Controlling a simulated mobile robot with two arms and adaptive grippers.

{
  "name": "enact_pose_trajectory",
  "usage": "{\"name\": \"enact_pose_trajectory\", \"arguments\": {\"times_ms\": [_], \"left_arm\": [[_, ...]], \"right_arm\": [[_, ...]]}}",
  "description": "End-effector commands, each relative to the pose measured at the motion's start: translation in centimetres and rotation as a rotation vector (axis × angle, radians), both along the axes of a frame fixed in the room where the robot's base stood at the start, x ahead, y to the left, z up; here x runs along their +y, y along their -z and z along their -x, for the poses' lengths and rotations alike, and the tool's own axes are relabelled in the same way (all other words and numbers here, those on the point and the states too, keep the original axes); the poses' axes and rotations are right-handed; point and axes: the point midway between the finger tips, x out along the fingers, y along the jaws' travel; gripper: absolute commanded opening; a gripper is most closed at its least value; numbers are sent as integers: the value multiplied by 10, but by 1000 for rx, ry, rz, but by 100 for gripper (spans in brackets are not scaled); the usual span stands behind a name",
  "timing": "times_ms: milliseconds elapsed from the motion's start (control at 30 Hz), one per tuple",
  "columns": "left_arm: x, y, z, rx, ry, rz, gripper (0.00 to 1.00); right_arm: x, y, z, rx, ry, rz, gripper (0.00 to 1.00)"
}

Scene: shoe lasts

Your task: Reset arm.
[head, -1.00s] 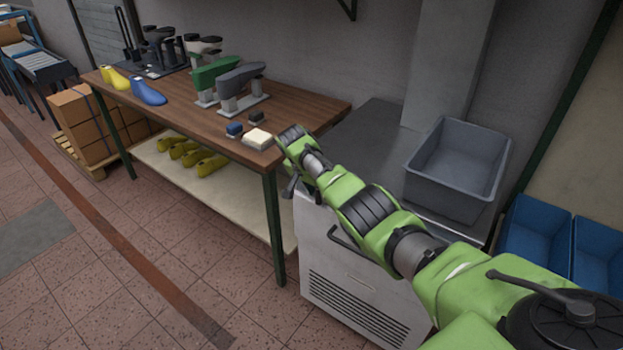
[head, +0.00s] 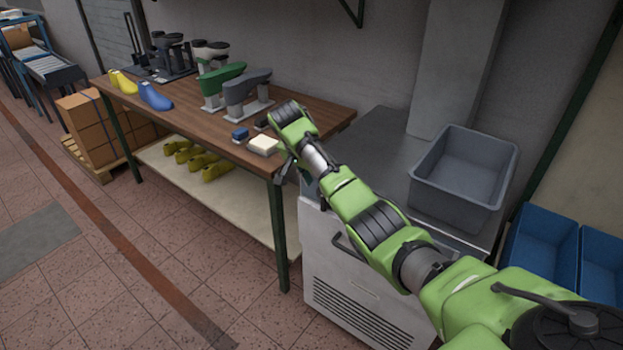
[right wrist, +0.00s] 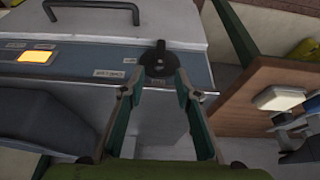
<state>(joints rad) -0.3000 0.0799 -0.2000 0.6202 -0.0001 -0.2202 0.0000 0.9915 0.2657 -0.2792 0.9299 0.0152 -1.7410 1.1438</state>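My right arm reaches in from the lower right in the head view. Its gripper (head: 284,172) hangs beside the near right corner of the wooden table (head: 318,120), small and partly hidden by the wrist. In the right wrist view, the two fingers of my right gripper (right wrist: 159,84) are apart with nothing held between them. A machine front with a dark knob (right wrist: 160,64) shows beyond and between the fingers; I cannot tell whether they touch it. My left gripper is not in view.
A grey bin (head: 462,178) sits on the white cabinet (head: 365,305). Open floor lies front left.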

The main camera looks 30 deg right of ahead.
Motion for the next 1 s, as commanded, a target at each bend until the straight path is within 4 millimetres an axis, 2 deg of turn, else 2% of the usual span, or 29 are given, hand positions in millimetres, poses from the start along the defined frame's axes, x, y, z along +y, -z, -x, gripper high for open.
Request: {"name": "enact_pose_trajectory", "arguments": {"times_ms": [267,367,467,567,700,867,1000], "left_arm": [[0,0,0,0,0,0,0],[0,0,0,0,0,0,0],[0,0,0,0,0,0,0],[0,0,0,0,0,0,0],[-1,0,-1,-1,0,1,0],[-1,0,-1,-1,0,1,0],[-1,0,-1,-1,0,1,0]], "right_arm": [[2,4,1,3,-11,0,30],[12,23,9,18,-69,1,30],[31,57,28,44,-190,0,30],[58,97,58,71,-351,-6,30],[93,141,112,98,-571,-20,30],[128,172,185,115,-800,-39,30],[152,179,253,115,-979,-52,30]]}}
